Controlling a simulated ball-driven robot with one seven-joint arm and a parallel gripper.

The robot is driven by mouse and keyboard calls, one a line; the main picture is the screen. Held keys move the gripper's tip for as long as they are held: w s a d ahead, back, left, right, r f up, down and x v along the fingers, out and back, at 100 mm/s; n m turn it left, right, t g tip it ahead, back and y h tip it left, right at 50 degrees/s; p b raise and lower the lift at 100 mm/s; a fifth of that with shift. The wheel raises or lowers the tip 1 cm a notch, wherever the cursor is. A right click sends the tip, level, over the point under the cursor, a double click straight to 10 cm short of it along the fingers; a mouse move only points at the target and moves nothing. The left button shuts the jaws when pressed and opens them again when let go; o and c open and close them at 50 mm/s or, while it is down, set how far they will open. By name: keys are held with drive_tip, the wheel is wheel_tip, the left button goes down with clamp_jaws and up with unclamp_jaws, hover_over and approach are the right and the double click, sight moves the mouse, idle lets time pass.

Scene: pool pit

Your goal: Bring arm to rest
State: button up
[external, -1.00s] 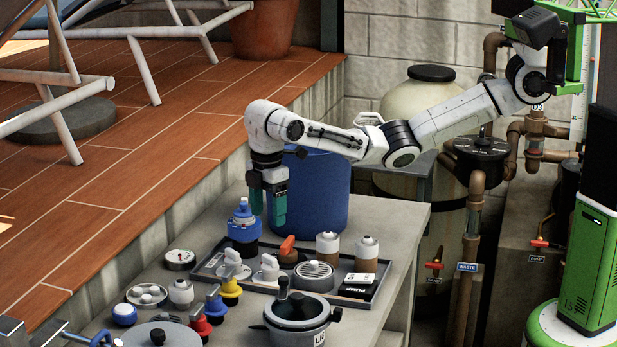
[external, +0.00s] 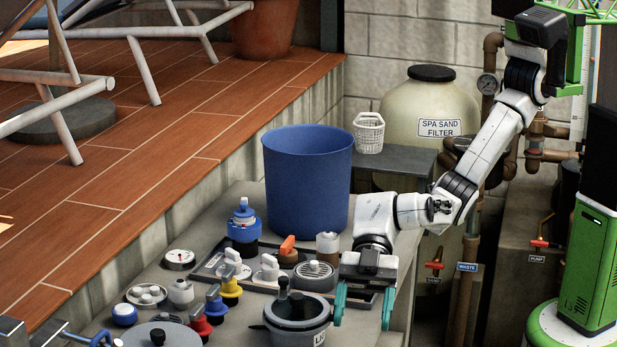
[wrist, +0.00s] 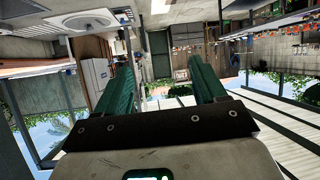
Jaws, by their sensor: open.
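My gripper (external: 364,305) is at the right front edge of the grey bench (external: 222,322) in the external view. Its two teal fingers are spread apart with nothing between them, to the right of the grey lidded pot (external: 297,318). My forearm is folded down below the elbow. In the wrist view my gripper (wrist: 165,90) shows both fingers apart and no object between them, with the room appearing upside down behind.
A blue bin (external: 308,185) stands at the back of the bench. A tray (external: 207,268) holds valves and bottles close to my gripper. A white basket (external: 369,132) sits on a dark stand by the sand filter (external: 432,95). Pipes with red-handled valves (external: 434,265) are right of the bench.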

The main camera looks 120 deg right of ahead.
drive_tip(key=s+a+n+y, duration=0.1)
drive_tip(key=s+a+y, duration=0.3)
drive_tip(key=s+a, duration=0.75)
drive_tip(key=s+d+f+m+g+h, duration=0.25)
drive_tip(key=s+d+f, duration=0.25)
drive_tip(key=d+f, duration=0.65)
drive_tip(key=s+d+f+m+g+h, duration=0.1)
drive_tip(key=s+d+f+m+h, duration=0.3)
drive_tip(key=d+f, duration=0.7)
drive_tip(key=s+d+f+m+g+h, duration=0.1)
drive_tip(key=s+d+m+h, duration=0.2)
drive_tip(key=s+d, duration=1.1)
drive_tip(key=s+d+f+m+g+h, duration=0.2)
drive_tip(key=s+d+h, duration=0.3)
drive_tip(key=s+d, duration=1)
drive_tip(key=d+m, duration=0.1)
drive_tip(key=d, duration=0.4)
drive_tip(key=shift+f, duration=0.2)
